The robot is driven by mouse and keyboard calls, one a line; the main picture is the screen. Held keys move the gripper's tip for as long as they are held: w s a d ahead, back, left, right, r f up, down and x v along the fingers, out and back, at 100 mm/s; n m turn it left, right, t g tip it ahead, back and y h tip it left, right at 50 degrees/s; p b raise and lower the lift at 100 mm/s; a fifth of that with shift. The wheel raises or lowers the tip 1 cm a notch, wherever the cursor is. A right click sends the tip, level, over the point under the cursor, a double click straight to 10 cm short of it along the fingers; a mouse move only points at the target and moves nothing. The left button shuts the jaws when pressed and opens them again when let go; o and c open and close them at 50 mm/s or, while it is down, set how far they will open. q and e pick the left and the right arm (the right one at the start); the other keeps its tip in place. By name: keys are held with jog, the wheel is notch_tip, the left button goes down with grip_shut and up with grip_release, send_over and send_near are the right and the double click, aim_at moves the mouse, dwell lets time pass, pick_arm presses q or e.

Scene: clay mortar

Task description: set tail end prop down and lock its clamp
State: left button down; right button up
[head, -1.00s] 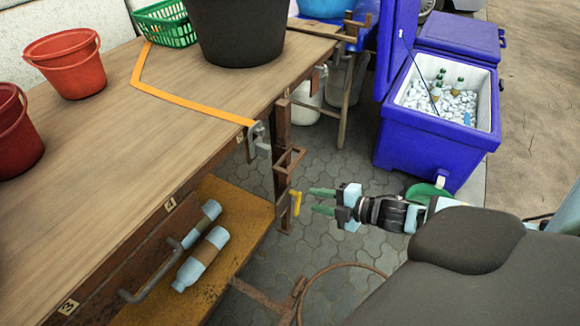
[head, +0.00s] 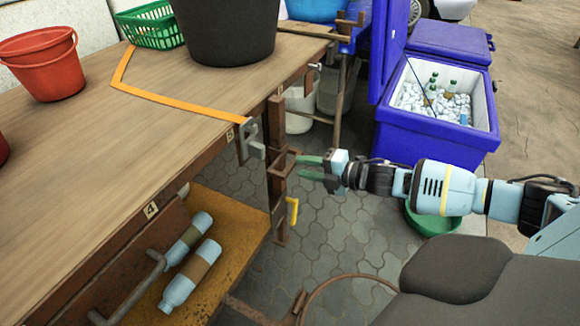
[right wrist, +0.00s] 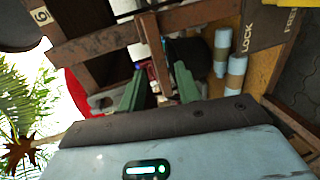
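The tail end prop (head: 279,170) looks to be the rusty upright post at the table's end, with a square bracket loop jutting from it. Its foot is near the paving; I cannot tell whether it touches. A yellow handle (head: 293,210), apparently the clamp lever, sticks out low on the post. My right gripper (head: 306,168) is open, its green fingers pointing at the bracket. In the right wrist view a brown bar (right wrist: 153,50) shows between the spread fingers (right wrist: 158,88); I cannot tell whether they touch it. My left gripper is out of view.
The wooden table (head: 170,120) carries buckets, a green basket (head: 150,25) and an orange strip (head: 180,101). Bottles (head: 190,275) lie on the shelf below. A blue cooler (head: 420,140) stands behind my right arm. A plate marked LOCK and FREE (right wrist: 265,28) shows in the wrist view.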

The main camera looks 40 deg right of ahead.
aim_at(291, 163)
jog(key=shift+b+x, duration=0.8)
jog(key=shift+x, duration=1.65)
grip_shut()
